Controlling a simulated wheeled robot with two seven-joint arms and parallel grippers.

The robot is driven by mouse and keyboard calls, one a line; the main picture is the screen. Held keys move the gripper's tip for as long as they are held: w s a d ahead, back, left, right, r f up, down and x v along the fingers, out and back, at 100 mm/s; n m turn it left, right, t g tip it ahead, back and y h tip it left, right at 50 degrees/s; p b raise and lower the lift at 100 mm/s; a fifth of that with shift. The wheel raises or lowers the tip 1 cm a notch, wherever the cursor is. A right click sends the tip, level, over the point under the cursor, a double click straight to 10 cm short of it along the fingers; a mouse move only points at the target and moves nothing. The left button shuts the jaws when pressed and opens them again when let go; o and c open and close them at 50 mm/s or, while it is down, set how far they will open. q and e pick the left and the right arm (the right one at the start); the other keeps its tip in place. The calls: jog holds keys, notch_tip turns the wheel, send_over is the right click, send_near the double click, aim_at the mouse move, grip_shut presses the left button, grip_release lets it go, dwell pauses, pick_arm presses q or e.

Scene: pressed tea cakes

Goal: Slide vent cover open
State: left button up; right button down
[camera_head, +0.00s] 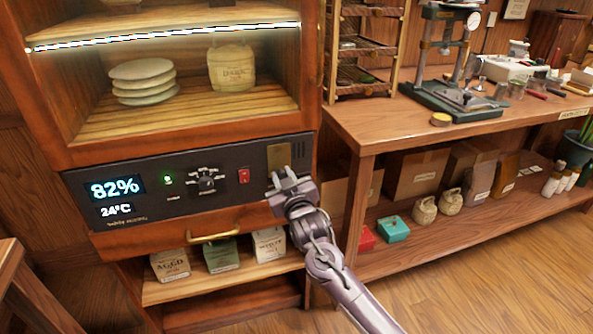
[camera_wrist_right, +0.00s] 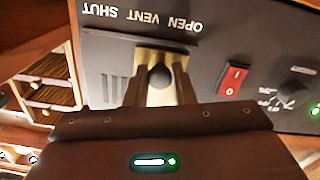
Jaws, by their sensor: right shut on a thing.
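The vent cover is a brass plate (camera_head: 279,155) at the right end of the cabinet's black control panel (camera_head: 140,190). In the right wrist view the brass plate (camera_wrist_right: 153,58) carries a dark round knob (camera_wrist_right: 160,76) below the upside-down words OPEN VENT SHUT. My right gripper (camera_head: 288,180) is at the panel, and in its wrist view the two fingers (camera_wrist_right: 160,85) stand on either side of the knob, shut on it. The fingers hide parts of the plate. My left gripper is not in view.
The panel has a display (camera_head: 116,190), a dial (camera_head: 206,182) and a red switch (camera_head: 244,176) left of the gripper. A drawer handle (camera_head: 214,237) sticks out below. A wooden workbench (camera_head: 385,125) with tools stands to the right. The floor (camera_head: 480,290) in front is clear.

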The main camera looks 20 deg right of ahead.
jog(key=shift+a, duration=0.15)
jog(key=c, duration=1.2)
grip_release()
jog(key=shift+s, duration=0.15)
